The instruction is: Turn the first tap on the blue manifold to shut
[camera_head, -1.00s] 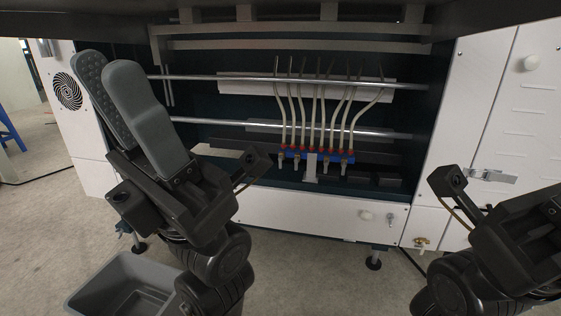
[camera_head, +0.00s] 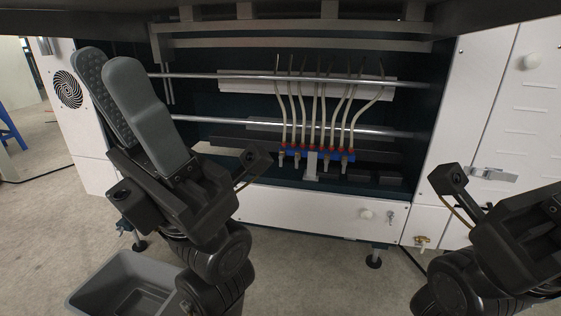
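The blue manifold (camera_head: 318,154) sits low inside the open dark bay of the machine, ahead of me. It carries a row of several taps with red parts, and a pale hose rises from each. The leftmost tap (camera_head: 282,155) is at its left end; its handle angle is too small to read. My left gripper (camera_head: 105,60) points up at the left, well away from the manifold. Its two grey pads stand apart with nothing between them. My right gripper's body (camera_head: 520,240) is at the right edge, its fingers out of frame.
Two metal rails (camera_head: 290,78) cross the bay above the manifold, with the hoses by them. A dark beam (camera_head: 300,10) hangs overhead. White panels (camera_head: 300,212) border the bay below and at the sides. A grey bin (camera_head: 90,290) stands on the floor at lower left.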

